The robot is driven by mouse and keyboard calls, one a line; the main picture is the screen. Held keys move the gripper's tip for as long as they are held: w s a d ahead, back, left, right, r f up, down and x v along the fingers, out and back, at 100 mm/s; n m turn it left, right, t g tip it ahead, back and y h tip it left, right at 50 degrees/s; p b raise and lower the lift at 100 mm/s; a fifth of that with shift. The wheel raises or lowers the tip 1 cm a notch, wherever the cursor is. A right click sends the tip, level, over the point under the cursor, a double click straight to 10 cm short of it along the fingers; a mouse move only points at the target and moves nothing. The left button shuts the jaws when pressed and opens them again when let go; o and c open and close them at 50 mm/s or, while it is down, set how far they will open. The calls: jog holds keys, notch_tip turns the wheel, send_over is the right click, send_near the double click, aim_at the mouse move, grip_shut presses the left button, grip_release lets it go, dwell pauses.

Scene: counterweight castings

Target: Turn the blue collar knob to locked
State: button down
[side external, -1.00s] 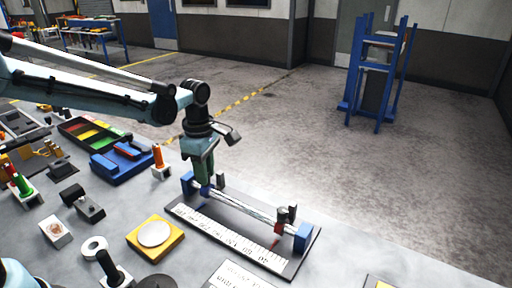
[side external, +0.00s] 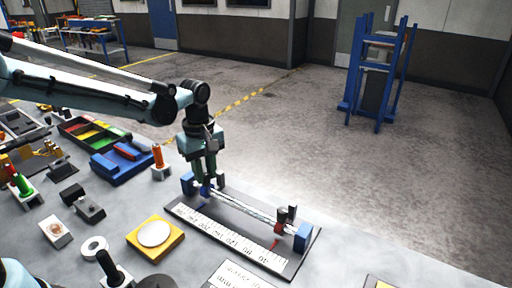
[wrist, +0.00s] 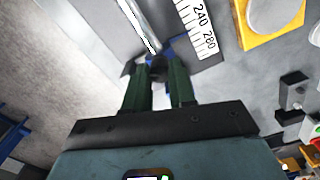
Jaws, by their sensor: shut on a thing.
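The blue collar (side external: 205,190) sits on the rod (side external: 245,211) near its left end, beside the left blue end block (side external: 187,182). My gripper (side external: 206,179) reaches down from above and is shut on the collar's knob, which the fingers mostly hide. In the wrist view my gripper (wrist: 158,72) has its two green fingers close together, with a bit of the blue collar (wrist: 153,60) and dark knob between the tips. The red collar (side external: 279,228) is near the rod's right end. I cannot read the knob's lock marking.
A numbered scale (side external: 225,236) lies along the front of the rod's base plate. A yellow block with a pale disc (side external: 155,234) is in front, and an orange-handled piece (side external: 159,160) stands to the left. A blue tray (side external: 122,166) lies behind.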

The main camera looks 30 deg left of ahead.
aim_at(205, 175)
jog(key=m, duration=0.5)
jog(key=shift+m, duration=0.3)
jog(key=m, duration=0.5)
jog(key=shift+m, duration=0.3)
jog(key=c, duration=0.9)
grip_release()
jog(key=shift+c, duration=0.2)
notch_tip(205, 175, up, 12)
jog(key=shift+s+r, duration=0.1)
